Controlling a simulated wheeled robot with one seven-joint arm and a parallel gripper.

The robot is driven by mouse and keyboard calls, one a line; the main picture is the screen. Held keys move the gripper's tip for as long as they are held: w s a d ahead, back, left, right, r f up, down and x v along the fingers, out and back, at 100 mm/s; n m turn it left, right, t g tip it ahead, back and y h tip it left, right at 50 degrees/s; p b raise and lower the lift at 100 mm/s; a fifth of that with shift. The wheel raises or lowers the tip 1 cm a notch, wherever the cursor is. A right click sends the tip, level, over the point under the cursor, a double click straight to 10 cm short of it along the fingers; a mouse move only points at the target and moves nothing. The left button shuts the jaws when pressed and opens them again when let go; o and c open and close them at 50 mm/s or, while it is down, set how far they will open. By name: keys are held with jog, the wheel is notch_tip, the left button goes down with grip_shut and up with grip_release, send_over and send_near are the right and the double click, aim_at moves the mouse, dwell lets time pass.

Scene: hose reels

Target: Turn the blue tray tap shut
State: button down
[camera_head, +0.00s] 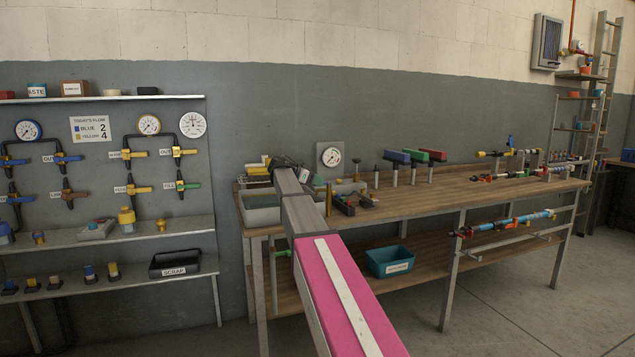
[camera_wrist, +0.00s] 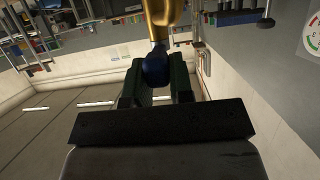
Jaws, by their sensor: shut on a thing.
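In the wrist view a dark blue rounded piece (camera_wrist: 155,68) sits between the two dark green fingers of my gripper (camera_wrist: 157,82), under a brass-coloured body (camera_wrist: 164,14). The gripper is shut on this blue piece, which looks like the tap's handle. In the head view my gripper (camera_head: 284,162) is at the left end of the workbench, above and beside a grey tray (camera_head: 262,216). My arm and gripper hide the blue tap there, so how far it is turned cannot be told.
A round gauge (camera_head: 331,157) stands just right of my gripper. Yellow pieces (camera_head: 257,170) lie to its left. Blocks on posts (camera_head: 397,156) and hose fittings (camera_head: 497,153) are farther right on the bench (camera_head: 440,195). A teal bin (camera_head: 390,262) is on the lower shelf. A wall panel (camera_head: 98,178) with taps is at left.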

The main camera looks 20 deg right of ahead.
jog(key=c, duration=1)
grip_release()
jog(key=shift+f, duration=0.1)
jog(key=v, duration=1)
jog(key=shift+a, duration=0.4)
